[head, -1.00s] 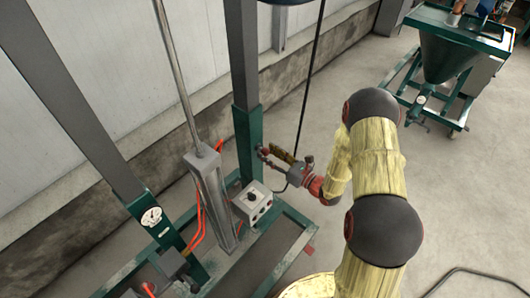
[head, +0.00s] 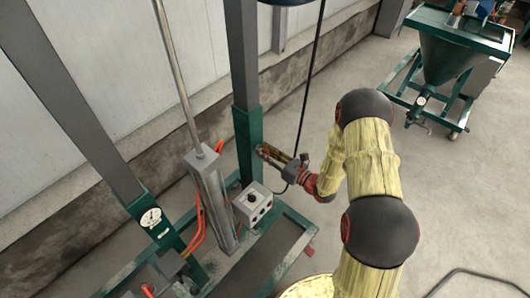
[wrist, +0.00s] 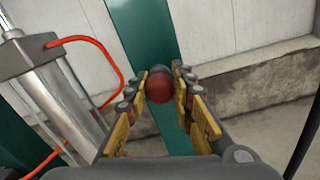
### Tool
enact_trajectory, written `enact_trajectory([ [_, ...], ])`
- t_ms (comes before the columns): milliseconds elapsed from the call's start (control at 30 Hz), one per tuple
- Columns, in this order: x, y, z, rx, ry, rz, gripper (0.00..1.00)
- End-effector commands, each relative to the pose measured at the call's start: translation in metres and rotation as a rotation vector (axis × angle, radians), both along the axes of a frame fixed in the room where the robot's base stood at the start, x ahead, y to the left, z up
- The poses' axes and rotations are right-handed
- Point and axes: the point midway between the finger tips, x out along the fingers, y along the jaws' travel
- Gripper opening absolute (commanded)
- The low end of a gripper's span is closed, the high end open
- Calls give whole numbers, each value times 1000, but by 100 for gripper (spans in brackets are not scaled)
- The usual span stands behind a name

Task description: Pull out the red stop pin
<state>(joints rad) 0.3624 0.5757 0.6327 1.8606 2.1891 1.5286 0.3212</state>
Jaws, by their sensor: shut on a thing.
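The red stop pin (wrist: 160,86) shows its round red end in the wrist view, between the fingertips of my gripper (wrist: 160,84). The gripper's yellow-padded fingers close on it from both sides. Behind it stands the green sleeve of a post (wrist: 148,35). In the head view my gripper (head: 266,153) is beside the green sleeve (head: 248,140) of the dark upright post. The fingers hide the pin there. I cannot tell how far the pin sits in the post.
A grey control box (head: 254,202) with a knob stands just below my gripper. A grey cylinder with a rod (head: 212,195) and orange hoses (head: 196,238) are left of it. A black cable (head: 306,110) hangs close behind the gripper. A green hopper cart (head: 445,60) stands far right.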

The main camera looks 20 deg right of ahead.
Motion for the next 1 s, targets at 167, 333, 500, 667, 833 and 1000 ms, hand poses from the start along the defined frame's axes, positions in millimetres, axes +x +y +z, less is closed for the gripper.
enact_trajectory([
  [167, 0, 0, 0, 0, 0, 0, 6],
  [333, 0, 0, 0, 0, 0, 0, 0],
  [500, 0, 0, 0, 0, 0, 0, 0],
  [667, 0, 0, 0, 0, 0, 0, 0],
  [833, -11, -10, 0, -1, 3, -3, 0],
  [1000, -33, -25, 0, 1, 3, -4, 0],
])
